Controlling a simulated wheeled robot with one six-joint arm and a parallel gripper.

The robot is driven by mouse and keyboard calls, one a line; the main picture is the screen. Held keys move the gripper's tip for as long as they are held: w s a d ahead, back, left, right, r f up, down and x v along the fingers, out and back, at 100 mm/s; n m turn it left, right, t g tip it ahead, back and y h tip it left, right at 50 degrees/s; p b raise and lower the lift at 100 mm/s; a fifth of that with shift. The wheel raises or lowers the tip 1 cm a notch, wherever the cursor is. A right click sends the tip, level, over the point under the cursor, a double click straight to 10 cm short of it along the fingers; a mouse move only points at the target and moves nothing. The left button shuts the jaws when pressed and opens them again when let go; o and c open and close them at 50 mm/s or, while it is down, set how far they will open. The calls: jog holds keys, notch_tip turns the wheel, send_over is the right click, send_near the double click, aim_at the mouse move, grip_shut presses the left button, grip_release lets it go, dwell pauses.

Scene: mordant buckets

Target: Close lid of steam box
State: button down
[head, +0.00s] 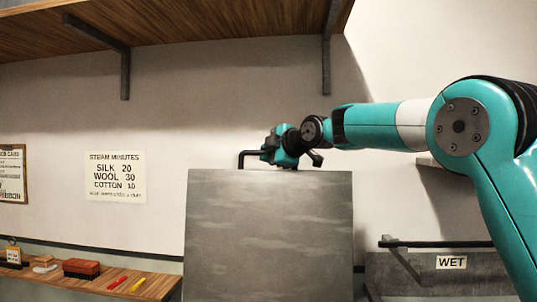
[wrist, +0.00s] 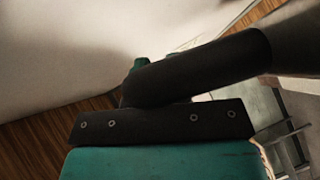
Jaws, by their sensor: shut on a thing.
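The steam box lid (head: 270,235) is a large grey, streaky metal panel. It stands raised in the middle of the head view, its broad face toward me. A dark bar handle (head: 244,156) runs along its top edge. My gripper (head: 268,154) is at that edge, shut on the handle, with the arm reaching in from the right. In the wrist view a thick dark bar (wrist: 200,68), which looks like the handle, crosses close in front of the gripper's dark jaw part and teal body. The fingertips and the box under the lid are hidden.
A wooden shelf (head: 170,25) on brackets hangs above. At lower left, a wooden ledge (head: 140,287) holds a brush (head: 81,268) and small red and yellow sticks. At right is a grey bin labelled WET (head: 485,267) with a dark rail. A steam-minutes sign (head: 115,176) hangs on the wall.

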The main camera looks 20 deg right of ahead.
jog(key=shift+s+a+f+b, duration=0.25)
jog(key=shift+s+b, duration=0.25)
jog(key=shift+b, duration=0.55)
jog(key=shift+n+t, duration=0.5)
jog(key=s+b, duration=0.1)
jog(key=s+a+b, duration=0.1)
jog(key=b, duration=0.1)
jog(key=s+r+b, duration=0.1)
jog(key=s+b, duration=0.1)
jog(key=shift+a, duration=0.35)
jog(key=c, duration=1.1)
grip_release()
jog(key=shift+s+d, duration=0.1)
